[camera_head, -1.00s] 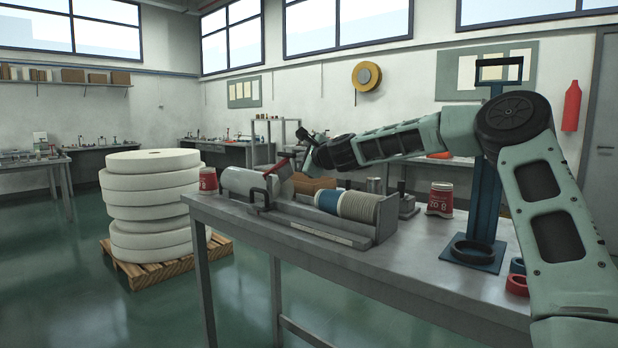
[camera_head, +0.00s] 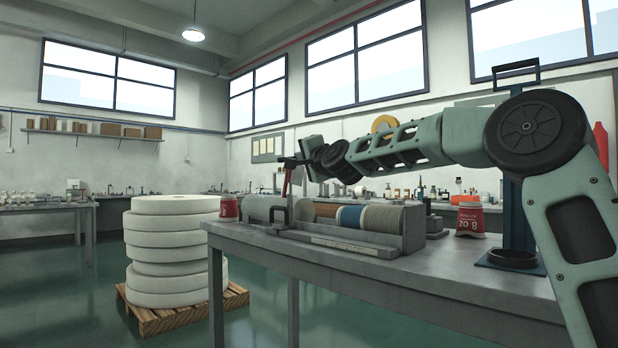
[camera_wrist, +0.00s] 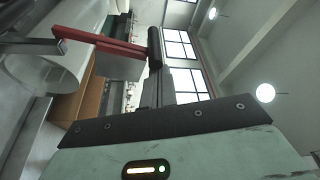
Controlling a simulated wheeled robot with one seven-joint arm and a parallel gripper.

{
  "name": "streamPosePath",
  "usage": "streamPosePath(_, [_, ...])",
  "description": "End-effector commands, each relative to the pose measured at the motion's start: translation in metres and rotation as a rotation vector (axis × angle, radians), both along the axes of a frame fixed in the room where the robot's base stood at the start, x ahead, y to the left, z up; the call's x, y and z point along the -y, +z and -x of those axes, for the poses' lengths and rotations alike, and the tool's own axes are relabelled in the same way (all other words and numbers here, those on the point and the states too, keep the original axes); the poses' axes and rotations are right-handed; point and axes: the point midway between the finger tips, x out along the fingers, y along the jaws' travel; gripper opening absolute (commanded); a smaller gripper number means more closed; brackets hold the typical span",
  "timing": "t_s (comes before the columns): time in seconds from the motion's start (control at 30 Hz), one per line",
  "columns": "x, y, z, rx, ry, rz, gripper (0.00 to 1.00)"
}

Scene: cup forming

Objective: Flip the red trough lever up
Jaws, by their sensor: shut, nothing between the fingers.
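The red trough lever (camera_head: 287,182) stands nearly upright at the left end of the grey trough (camera_head: 413,232), beside the white cylinder (camera_head: 259,209). Its dark crossbar handle is at its top. In the wrist view, the red lever arms (camera_wrist: 112,46) end in that dark handle (camera_wrist: 154,48). My gripper (camera_wrist: 157,76) is shut and empty, its fingertips close to the handle. I cannot tell whether they touch it. In the head view, my gripper (camera_head: 302,161) is just right of the lever's top, small and partly merged with the handle.
Brown, blue and grey stacked rolls (camera_head: 381,218) lie in the trough on the workbench (camera_head: 450,272). A blue stand (camera_head: 519,215) is at the right. White discs (camera_head: 172,236) are stacked on a pallet at the left.

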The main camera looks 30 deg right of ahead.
Motion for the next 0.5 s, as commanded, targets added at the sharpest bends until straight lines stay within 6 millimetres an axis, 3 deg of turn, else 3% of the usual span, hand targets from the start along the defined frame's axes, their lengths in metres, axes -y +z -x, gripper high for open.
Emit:
streamPosePath(0.03, [-0.006, -0.007, 0.002, 0.016, 0.002, 0.041, 0.0])
streamPosePath(0.5, [-0.037, -0.005, 0.013, 0.122, 0.0, 0.335, 0.0])
